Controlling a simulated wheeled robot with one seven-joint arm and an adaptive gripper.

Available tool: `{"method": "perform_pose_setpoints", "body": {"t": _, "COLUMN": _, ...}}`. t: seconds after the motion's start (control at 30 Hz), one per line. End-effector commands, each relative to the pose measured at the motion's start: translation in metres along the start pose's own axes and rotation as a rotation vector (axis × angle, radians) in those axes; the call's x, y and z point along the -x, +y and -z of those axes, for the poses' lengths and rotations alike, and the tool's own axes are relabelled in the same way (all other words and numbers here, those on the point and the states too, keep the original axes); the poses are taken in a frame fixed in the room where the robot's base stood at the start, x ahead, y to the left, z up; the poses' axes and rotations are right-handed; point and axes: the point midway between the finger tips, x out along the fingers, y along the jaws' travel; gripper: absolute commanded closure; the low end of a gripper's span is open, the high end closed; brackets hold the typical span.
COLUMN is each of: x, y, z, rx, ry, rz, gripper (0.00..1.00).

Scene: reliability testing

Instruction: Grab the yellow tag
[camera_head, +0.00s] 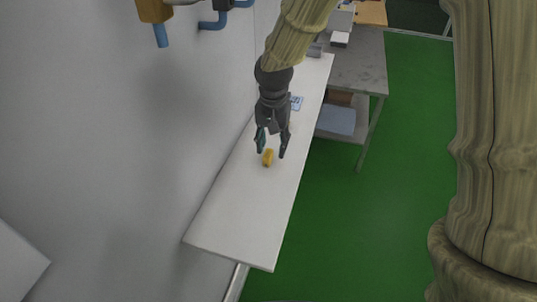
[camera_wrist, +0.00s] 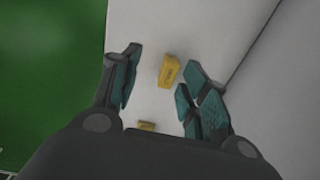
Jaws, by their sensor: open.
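The yellow tag (camera_head: 268,157) is a small yellow block on the white bench (camera_head: 240,220). In the wrist view the yellow tag (camera_wrist: 169,70) lies ahead of the fingertips, between their lines and nearer the right finger. A second yellow piece (camera_wrist: 147,126) lies closer to the palm, partly hidden by my gripper's body. My gripper (camera_head: 272,150) points down over the bench with its fingers apart on either side of the yellow tag. In the wrist view my gripper (camera_wrist: 157,78) has teal finger pads and nothing between them. I cannot tell its exact height over the bench.
A grey wall (camera_head: 130,130) runs along the bench's left side. Blue hooks (camera_head: 212,22) stick out at the top left. A grey table (camera_head: 358,65) stands beyond the bench. A small blue-and-white item (camera_head: 296,103) lies behind my gripper. Green floor (camera_head: 360,230) is open at right.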

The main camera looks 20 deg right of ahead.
Motion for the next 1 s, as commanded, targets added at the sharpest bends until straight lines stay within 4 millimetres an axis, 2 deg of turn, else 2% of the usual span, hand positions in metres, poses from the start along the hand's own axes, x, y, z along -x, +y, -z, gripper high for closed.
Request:
{"method": "perform_pose_setpoints", "body": {"t": 0.1, "x": -0.011, "y": -0.009, "z": 0.011, "rx": 0.002, "ry": -0.009, "rz": -0.006, "gripper": 0.55}}
{"method": "perform_pose_setpoints", "body": {"t": 0.3, "x": -0.023, "y": -0.015, "z": 0.018, "rx": 0.003, "ry": -0.016, "rz": -0.011, "gripper": 0.55}}
{"method": "perform_pose_setpoints", "body": {"t": 0.57, "x": -0.040, "y": -0.016, "z": 0.018, "rx": 0.004, "ry": -0.013, "rz": -0.009, "gripper": 0.55}}
{"method": "perform_pose_setpoints", "body": {"t": 0.8, "x": -0.064, "y": -0.020, "z": 0.021, "rx": 0.005, "ry": -0.016, "rz": -0.011, "gripper": 0.55}}
{"method": "perform_pose_setpoints", "body": {"t": 1.0, "x": -0.069, "y": -0.019, "z": 0.022, "rx": 0.003, "ry": -0.015, "rz": -0.010, "gripper": 0.55}}
